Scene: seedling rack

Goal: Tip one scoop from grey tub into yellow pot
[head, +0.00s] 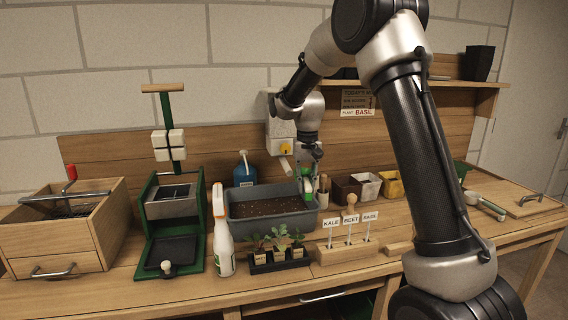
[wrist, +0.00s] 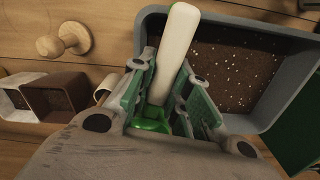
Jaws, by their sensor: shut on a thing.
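The grey tub (head: 268,222) stands mid-bench with dark, white-flecked soil in it. It also fills the right of the wrist view (wrist: 281,104). My gripper (head: 308,182) is at the tub's right end, above its rim. In the wrist view my gripper (wrist: 166,82) is shut on a scoop with a cream handle (wrist: 177,45) and a green part (wrist: 152,126) between the fingers. The handle reaches over the tub's near edge. The scoop's bowl and any load are hidden. The yellow pot (head: 391,186) stands to the right of my gripper, outside the wrist view.
A brown pot (head: 345,190) and a white pot (head: 368,191) stand between tub and yellow pot. A label block (head: 350,250), seedling tray (head: 280,262) and spray bottle (head: 222,245) stand in front. A blue bottle (head: 244,171) is behind the tub.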

